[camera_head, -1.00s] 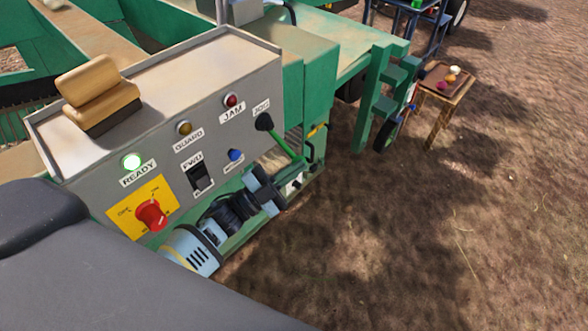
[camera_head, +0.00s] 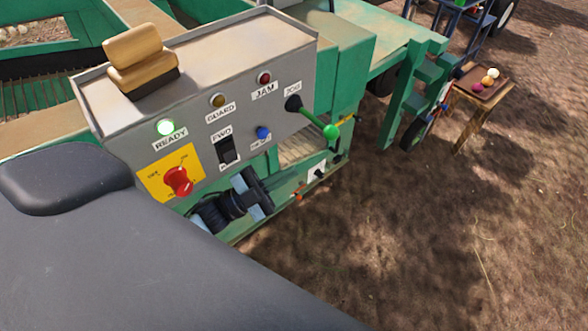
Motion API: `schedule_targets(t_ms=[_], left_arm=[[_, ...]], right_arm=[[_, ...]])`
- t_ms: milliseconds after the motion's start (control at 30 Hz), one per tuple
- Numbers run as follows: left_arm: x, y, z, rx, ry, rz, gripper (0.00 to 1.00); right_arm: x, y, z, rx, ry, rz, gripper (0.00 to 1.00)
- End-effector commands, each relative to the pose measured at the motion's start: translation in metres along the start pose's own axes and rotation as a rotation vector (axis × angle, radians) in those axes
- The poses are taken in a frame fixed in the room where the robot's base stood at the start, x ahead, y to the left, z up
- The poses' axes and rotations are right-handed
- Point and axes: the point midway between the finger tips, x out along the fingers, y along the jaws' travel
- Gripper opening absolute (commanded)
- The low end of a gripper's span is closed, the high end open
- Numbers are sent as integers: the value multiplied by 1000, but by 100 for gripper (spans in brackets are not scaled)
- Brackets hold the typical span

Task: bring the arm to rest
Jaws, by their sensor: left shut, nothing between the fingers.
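My left gripper (camera_head: 258,192), black and light blue, is below the grey control panel (camera_head: 120,120) in the head view. Its jaws are shut and empty. It hangs in front of the green machine frame, below the black FWD switch (camera_head: 226,149) and apart from the JOG lever. The JOG lever (camera_head: 312,117) slants down to the right from its black base and ends in a green ball knob (camera_head: 330,131). Part of my left arm is hidden behind a dark grey part of mine. My right gripper is not in view.
A tan block (camera_head: 140,60) sits on top. A small wooden table (camera_head: 497,92) stands at the right. Bare soil (camera_head: 400,230) is open at right.

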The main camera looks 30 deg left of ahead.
Motion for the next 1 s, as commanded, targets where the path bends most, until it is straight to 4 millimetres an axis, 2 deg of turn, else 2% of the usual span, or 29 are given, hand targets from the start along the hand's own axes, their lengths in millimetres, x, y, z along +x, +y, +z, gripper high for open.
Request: schedule_targets(t_ms=[500,667,767,867,1000], left_arm=[[0,0,-1,-1,-1,-1,0],[-10,9,-1,-55,-90,-28,0],[-28,24,-1,-138,-233,-63,0],[-55,46,-4,-247,-419,-97,0],[-101,81,-16,-405,-684,-121,0]], right_arm=[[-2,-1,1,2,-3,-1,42],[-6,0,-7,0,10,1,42],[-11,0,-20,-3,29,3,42],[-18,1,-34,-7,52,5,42],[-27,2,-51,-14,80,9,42]])
